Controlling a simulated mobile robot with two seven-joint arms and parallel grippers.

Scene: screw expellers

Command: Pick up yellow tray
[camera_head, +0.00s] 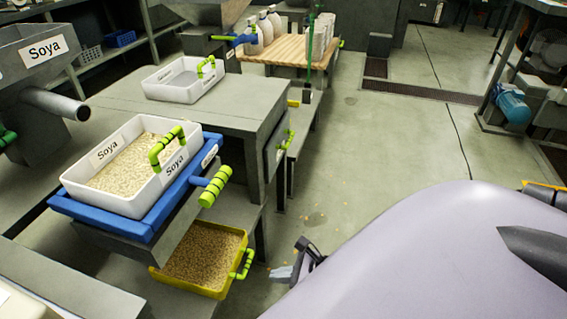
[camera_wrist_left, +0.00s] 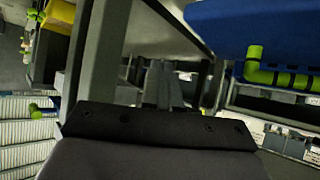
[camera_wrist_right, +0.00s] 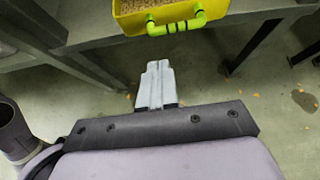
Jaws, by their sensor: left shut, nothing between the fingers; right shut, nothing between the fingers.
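The yellow tray (camera_head: 188,288), filled with pale grains, sits on a low shelf under the blue tray. Its green handle (camera_head: 243,264) faces right. In the right wrist view the yellow tray (camera_wrist_right: 133,24) is at the top, with its handle (camera_wrist_right: 175,24) towards me. My right gripper (camera_head: 285,272) is shut and empty, apart from the handle and to its right. Its closed fingers (camera_wrist_right: 158,66) point towards the tray. My left gripper (camera_wrist_left: 168,73) is shut and empty, outside the head view. A yellow piece (camera_wrist_left: 60,12) shows at upper left there.
A white Soya tray (camera_head: 125,203) full of grains sits in the blue tray (camera_head: 155,221), above the yellow one. A blue surface with a green handle (camera_wrist_left: 280,78) shows in the left wrist view. Table legs stand beside the low shelf. Open floor (camera_head: 370,150) lies to the right.

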